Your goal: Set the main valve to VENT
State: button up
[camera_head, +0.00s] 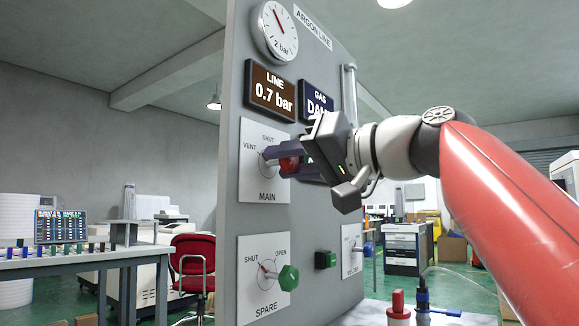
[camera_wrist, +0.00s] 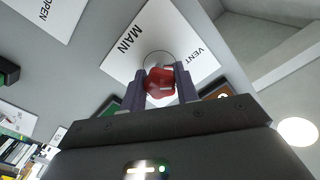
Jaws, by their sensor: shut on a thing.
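The main valve has a red knob (camera_head: 288,164) on a white plate (camera_head: 265,197) lettered MAIN, with VENT at the upper left and SHUT at the top. My gripper (camera_head: 283,160) reaches in from the right, its dark fingers closed around the knob. In the wrist view the red knob (camera_wrist: 159,82) sits between my two fingertips (camera_wrist: 160,84), with the MAIN and VENT lettering on the plate (camera_wrist: 190,40) beyond. My fingers hide part of the dial and the right side of the plate, so the pointer's exact setting is hard to read.
Below is the spare valve's green knob (camera_head: 288,278) on its own plate. Above are the pressure gauge (camera_head: 275,30) and the line display (camera_head: 270,90) reading 0.7 bar. The gas display (camera_head: 317,98) is partly behind my gripper.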

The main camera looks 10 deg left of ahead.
jog(key=shift+f+n, duration=0.15)
jog(key=shift+n, duration=0.95)
jog(key=o, duration=1)
jog(key=shift+c, duration=0.2)
jog(key=b+v, duration=0.2)
jog(key=v, duration=0.5)
jog(key=shift+d, duration=0.4)
jog(key=shift+s+d, duration=0.1)
jog(key=shift+s, duration=0.05)
